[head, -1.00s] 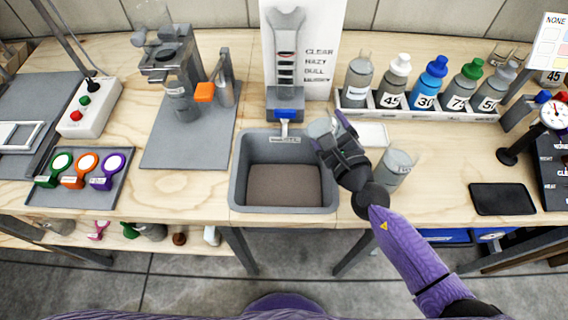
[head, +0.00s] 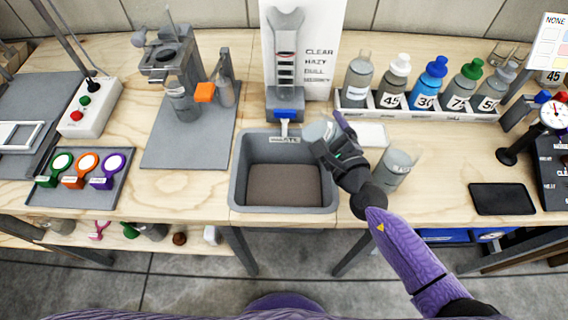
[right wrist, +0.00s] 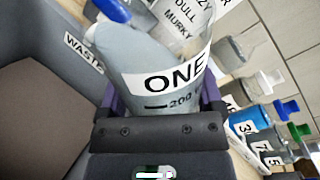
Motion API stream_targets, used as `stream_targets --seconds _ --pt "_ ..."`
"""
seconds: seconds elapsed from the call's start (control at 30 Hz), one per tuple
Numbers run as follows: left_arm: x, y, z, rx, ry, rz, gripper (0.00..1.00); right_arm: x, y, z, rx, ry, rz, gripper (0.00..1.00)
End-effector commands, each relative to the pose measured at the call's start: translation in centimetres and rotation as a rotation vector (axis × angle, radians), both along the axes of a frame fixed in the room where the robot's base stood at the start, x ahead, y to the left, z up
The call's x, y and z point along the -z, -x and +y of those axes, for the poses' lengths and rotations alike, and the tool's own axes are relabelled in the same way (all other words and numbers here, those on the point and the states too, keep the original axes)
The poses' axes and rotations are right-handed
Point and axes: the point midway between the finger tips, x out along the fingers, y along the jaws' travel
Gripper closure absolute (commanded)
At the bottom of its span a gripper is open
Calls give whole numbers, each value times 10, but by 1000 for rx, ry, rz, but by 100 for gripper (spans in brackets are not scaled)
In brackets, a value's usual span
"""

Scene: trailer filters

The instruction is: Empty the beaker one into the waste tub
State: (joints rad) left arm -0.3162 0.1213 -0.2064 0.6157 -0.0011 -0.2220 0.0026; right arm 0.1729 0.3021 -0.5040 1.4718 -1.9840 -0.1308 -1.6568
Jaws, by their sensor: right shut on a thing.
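The waste tub (head: 240,190) is a grey open box with a brown bottom, set at the middle of the bench's front. My right gripper (head: 332,142) is at the tub's right rim, near its back corner. It is shut on the beaker one (head: 318,131), a clear beaker with greyish contents. In the right wrist view, beaker one (right wrist: 160,65) shows its "ONE" label and a 200 mark between the fingers, with the tub (right wrist: 48,45) at the left. The beaker looks tilted toward the tub. My left gripper is not in view.
Another labelled beaker (head: 397,168) stands right of my right gripper. A rack (head: 420,110) of several capped bottles is behind. A tap-like fixture with a blue part (head: 285,114) stands behind the tub. A black pad (head: 502,199) lies at the right.

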Motion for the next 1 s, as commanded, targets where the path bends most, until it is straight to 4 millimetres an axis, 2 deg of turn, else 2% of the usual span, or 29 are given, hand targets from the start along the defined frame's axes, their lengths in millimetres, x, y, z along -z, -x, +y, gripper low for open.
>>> stream_targets --seconds 0.37,1.0 --pt "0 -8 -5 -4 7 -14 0 1 0 -1 1 48 -17 98" --pt "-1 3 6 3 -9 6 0 4 -1 -2 1 123 -40 98"
